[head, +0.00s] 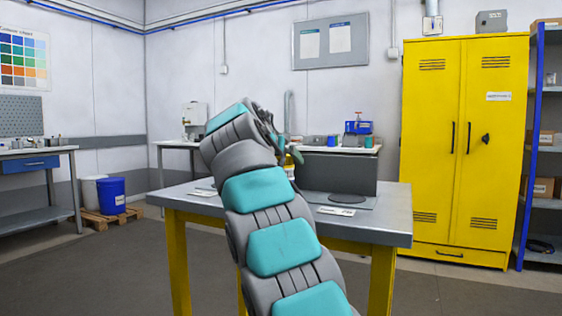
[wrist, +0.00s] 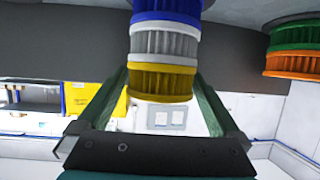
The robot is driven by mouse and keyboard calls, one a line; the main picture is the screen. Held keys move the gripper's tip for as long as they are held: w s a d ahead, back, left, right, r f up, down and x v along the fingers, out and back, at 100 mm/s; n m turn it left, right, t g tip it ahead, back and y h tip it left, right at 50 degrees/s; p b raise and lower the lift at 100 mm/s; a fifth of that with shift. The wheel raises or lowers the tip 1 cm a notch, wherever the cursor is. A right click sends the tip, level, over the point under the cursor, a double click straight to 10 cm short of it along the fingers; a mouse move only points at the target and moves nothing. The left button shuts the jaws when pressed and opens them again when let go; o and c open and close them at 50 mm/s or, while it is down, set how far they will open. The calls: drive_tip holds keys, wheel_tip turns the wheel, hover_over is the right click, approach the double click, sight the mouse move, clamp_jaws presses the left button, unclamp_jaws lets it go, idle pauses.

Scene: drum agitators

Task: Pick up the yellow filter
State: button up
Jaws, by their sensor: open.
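The yellow filter (wrist: 160,82) is a ribbed cylinder at the end of a stack in the wrist view, which looks upside down. It adjoins a white-grey filter (wrist: 163,45), with a blue one (wrist: 165,12) beyond that. My gripper (wrist: 163,88) is open, with one dark green finger on each side of the yellow filter. I cannot tell whether either finger touches it. In the head view my arm hides most of the stack. A small yellow patch shows beside my gripper (head: 282,152).
A second stack with a green filter (wrist: 295,35) and an orange filter (wrist: 292,62) stands to the right in the wrist view. A dark grey panel (head: 340,171) stands on the metal table (head: 385,222). A yellow cabinet (head: 440,140) is at the back right.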

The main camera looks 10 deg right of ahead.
drive_tip(key=shift+c, duration=0.2)
drive_tip(key=c, duration=1)
drive_tip(key=shift+r, duration=0.25)
drive_tip(key=shift+c, duration=0.2)
drive_tip(key=shift+a+r+p, duration=0.1)
drive_tip(key=shift+r+p, duration=1.15)
drive_tip(key=shift+r, duration=0.45)
drive_tip(key=shift+s+d+f+b, duration=0.2)
drive_tip(key=shift+s+d+b, duration=0.1)
drive_tip(key=shift+s+b, duration=0.4)
drive_tip(key=s+d+b, duration=0.2)
drive_tip(key=s, duration=0.5)
drive_tip(key=s+d+r+b, duration=0.1)
drive_tip(key=s+d+b, duration=0.1)
drive_tip(key=s, duration=0.4)
drive_tip(key=shift+s+d+r, duration=0.3)
drive_tip(key=shift+s+d, duration=0.1)
